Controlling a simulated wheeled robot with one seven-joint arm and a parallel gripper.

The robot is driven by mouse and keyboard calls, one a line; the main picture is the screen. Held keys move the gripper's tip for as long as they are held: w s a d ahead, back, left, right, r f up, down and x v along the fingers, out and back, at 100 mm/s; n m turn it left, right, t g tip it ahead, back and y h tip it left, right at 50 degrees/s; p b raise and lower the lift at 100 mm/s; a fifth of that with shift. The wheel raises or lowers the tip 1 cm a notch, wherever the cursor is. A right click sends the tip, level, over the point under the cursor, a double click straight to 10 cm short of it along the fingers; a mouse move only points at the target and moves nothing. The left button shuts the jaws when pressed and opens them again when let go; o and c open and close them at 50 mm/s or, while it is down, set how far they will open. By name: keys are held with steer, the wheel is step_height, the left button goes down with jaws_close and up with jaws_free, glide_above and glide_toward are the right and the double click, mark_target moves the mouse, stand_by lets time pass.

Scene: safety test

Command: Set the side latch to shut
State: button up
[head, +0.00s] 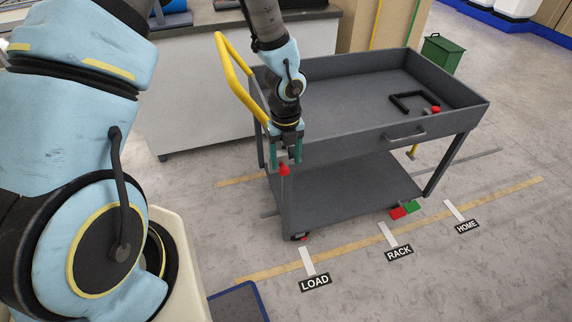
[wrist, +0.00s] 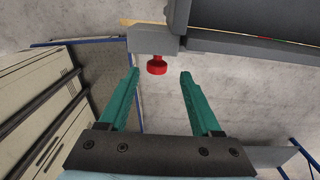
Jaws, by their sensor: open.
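A grey cart (head: 345,172) with a shallow top tray stands in front of me. A red knob (head: 284,170) sits on a small grey bracket at the cart's near left corner; it looks like the side latch, but its setting cannot be told. The knob also shows in the wrist view (wrist: 157,65), below the grey bracket (wrist: 153,44). My gripper (head: 285,160) points down at this corner with its teal fingers apart. In the wrist view the knob appears between and just beyond the open fingertips (wrist: 159,75). Contact cannot be seen.
The tray holds a black bar handle (head: 412,100) and a red piece (head: 436,109). A yellow push handle (head: 237,77) rises at the cart's left end. LOAD (head: 315,282), RACK and HOME labels mark clear floor.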

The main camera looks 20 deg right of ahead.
mark_target(283, 167)
step_height(283, 167, up, 8)
steer(key=shift+f, duration=0.15)
stand_by(0.5)
steer(key=w+a+r+n, duration=0.3)
steer(key=a+r+n, duration=0.1)
steer(key=a+n, duration=0.5)
steer(key=w+a+r+n, duration=0.3)
steer(key=a+r+n, duration=0.1)
steer(key=a+n, duration=0.45)
steer(key=s+a+r+n, duration=0.1)
steer(key=a+r+n, duration=0.1)
steer(key=a+n, duration=0.4)
steer(key=s+a+r+n+t, duration=0.1)
steer(key=a+n, duration=0.5)
steer(key=n, duration=0.7)
steer(key=shift+s+a+r+t, duration=0.3)
steer(key=shift+s+r, duration=0.4)
steer(key=shift+r, duration=0.55)
